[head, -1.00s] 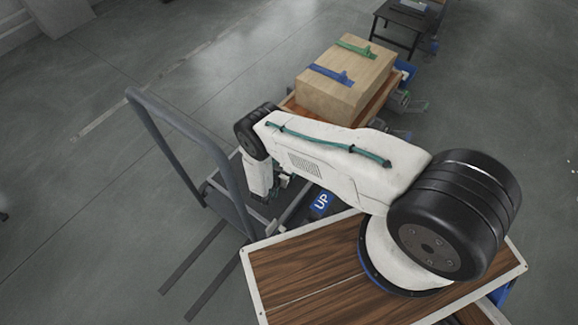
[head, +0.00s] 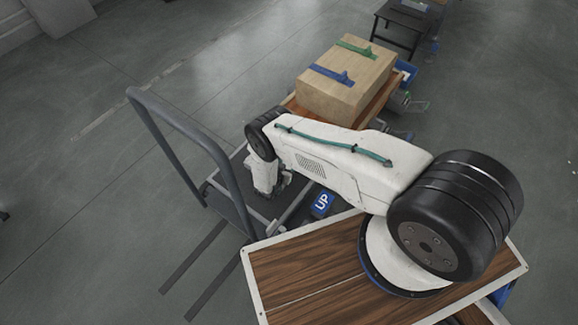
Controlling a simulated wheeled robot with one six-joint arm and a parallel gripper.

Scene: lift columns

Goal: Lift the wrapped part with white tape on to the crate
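A light tan box-shaped crate (head: 325,98) stands at the upper middle of the head view. I cannot make out a wrapped part with white tape. My gripper (head: 272,192) points down over the platform of a grey cart, left of and nearer than the crate. Its fingers are small and partly hidden by my wrist, so I cannot tell whether they hold anything.
The cart's tall grey handle (head: 181,118) rises just left of my wrist. A wooden surface (head: 384,112) lies under the crate. A dark table (head: 402,22) stands behind.

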